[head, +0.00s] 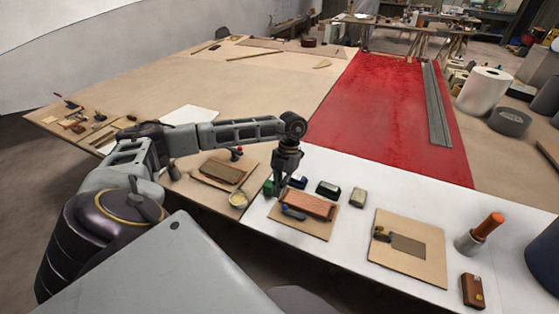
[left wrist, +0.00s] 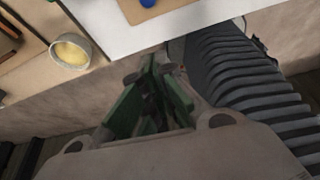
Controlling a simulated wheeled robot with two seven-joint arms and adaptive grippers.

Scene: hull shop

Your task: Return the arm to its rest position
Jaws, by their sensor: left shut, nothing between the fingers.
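My left arm reaches in from the left of the head view, over the near part of the table. Its gripper (head: 279,190) points down beside a board (head: 312,229) that carries a reddish-brown block (head: 308,205). In the left wrist view the green fingers of this gripper (left wrist: 155,95) are together, with nothing between them. The height of the fingertips above the table is hard to tell. My right gripper is in neither view.
A bowl of yellow stuff (head: 238,199), also in the left wrist view (left wrist: 71,52), stands near the table's front edge. Small dark blocks (head: 327,189) lie right of the gripper. A board (head: 408,246) and orange-handled tool (head: 487,226) are farther right. The red sheet (head: 385,110) is largely clear.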

